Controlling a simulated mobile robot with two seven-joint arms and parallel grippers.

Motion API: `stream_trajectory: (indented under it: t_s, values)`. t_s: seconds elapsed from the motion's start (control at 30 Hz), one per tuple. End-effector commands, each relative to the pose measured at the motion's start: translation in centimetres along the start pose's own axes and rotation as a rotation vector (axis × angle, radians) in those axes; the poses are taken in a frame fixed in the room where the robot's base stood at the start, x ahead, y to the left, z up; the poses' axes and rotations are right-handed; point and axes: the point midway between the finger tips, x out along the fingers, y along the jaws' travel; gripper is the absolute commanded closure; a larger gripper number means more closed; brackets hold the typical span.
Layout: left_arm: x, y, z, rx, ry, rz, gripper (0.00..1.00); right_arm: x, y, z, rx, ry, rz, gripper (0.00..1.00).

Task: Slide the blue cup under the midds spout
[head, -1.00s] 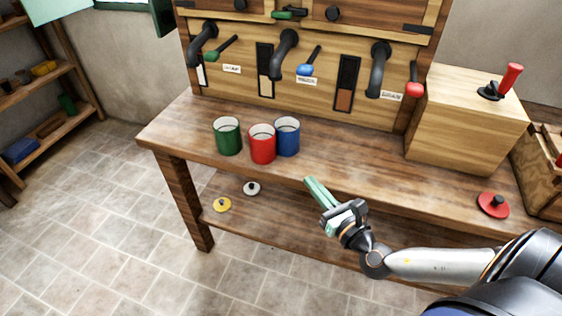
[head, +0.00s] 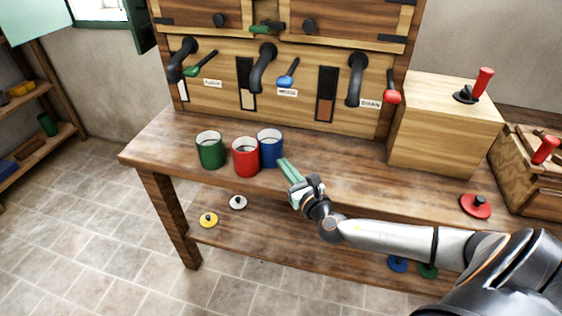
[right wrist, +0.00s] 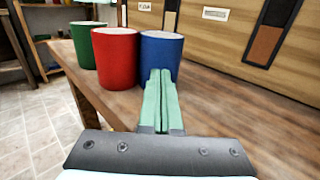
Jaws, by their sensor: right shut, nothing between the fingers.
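The blue cup (head: 270,150) stands upright on the bench, right of the red cup (head: 245,158) and close beside it. In the right wrist view the blue cup (right wrist: 161,55) is straight ahead of my fingers. My right gripper (head: 282,162) is shut and empty, its tips at the near right side of the blue cup; I cannot tell whether they touch it. The midds spout (head: 262,68) is the middle black pipe on the wooden panel, beside the MIDDS label (head: 287,92) and blue-handled lever (head: 288,78). It is behind and above the cups. My left gripper is not in view.
The green cup (head: 209,150) stands left of the red cup. Other spouts are at left (head: 180,58) and right (head: 356,80). The bench (head: 345,160) is clear right of the blue cup, up to a wooden box (head: 440,130) and a red lid (head: 476,206).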

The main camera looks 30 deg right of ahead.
Motion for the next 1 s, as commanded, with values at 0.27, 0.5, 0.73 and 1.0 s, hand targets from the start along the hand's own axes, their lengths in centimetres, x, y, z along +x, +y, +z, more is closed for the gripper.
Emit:
stream_trajectory:
  t_s: [0.27,0.5,0.73,1.0]
  values:
    - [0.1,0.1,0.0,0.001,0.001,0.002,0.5,2.2,0.1,0.0,0.0,0.0,0.001,1.0]
    - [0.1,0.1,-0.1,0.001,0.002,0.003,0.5,2.4,0.1,0.0,0.0,0.001,0.002,1.0]
    - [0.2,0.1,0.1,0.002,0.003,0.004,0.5,3.0,0.0,-0.1,0.0,-0.001,-0.001,1.0]
    - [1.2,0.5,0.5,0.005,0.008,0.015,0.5,8.0,0.0,-0.2,0.002,-0.003,-0.002,1.0]
